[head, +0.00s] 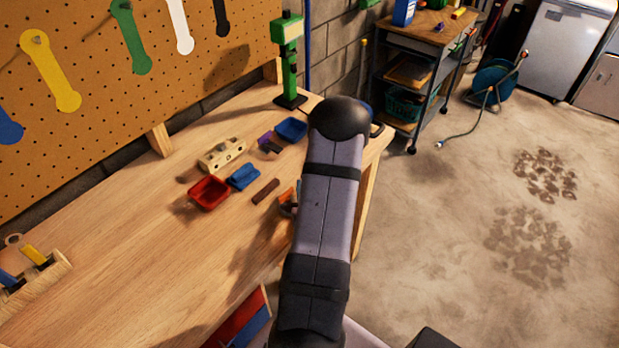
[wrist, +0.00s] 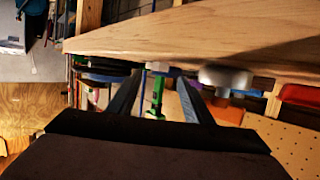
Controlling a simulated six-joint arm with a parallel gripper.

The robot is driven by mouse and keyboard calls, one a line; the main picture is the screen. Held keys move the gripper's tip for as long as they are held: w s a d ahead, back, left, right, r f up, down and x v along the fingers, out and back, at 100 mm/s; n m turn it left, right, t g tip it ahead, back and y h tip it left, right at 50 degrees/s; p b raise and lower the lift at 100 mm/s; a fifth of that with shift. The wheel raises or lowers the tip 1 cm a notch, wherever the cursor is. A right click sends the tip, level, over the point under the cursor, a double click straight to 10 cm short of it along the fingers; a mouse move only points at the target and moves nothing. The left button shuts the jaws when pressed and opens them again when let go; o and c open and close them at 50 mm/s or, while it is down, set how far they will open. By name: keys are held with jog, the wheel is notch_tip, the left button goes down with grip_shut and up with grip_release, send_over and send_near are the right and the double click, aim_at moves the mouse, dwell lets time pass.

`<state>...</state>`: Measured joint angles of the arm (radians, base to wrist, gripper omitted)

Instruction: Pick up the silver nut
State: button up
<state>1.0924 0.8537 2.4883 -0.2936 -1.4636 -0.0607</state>
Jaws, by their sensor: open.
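The wrist view is turned over, with the wooden bench top (wrist: 190,38) at the top. A small silver-grey faceted piece (wrist: 162,71), which looks like the silver nut, rests against the bench top, seen in the gap between my fingers. My gripper (wrist: 159,92) is open; its two dark fingers stand apart with nothing held between them. How far the nut is from the fingertips, I cannot tell. In the head view my arm hides the gripper, and I cannot make out the nut there.
A blurred grey round piece (wrist: 225,78) sits beside the right finger in the wrist view. In the head view, a red tray (head: 208,193), a blue tray (head: 291,129), a beige block (head: 221,154) and a brown bar (head: 265,191) lie left of my arm.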

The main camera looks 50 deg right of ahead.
jog(key=shift+p+x, duration=0.6)
jog(key=shift+x, duration=1.55)
grip_shut()
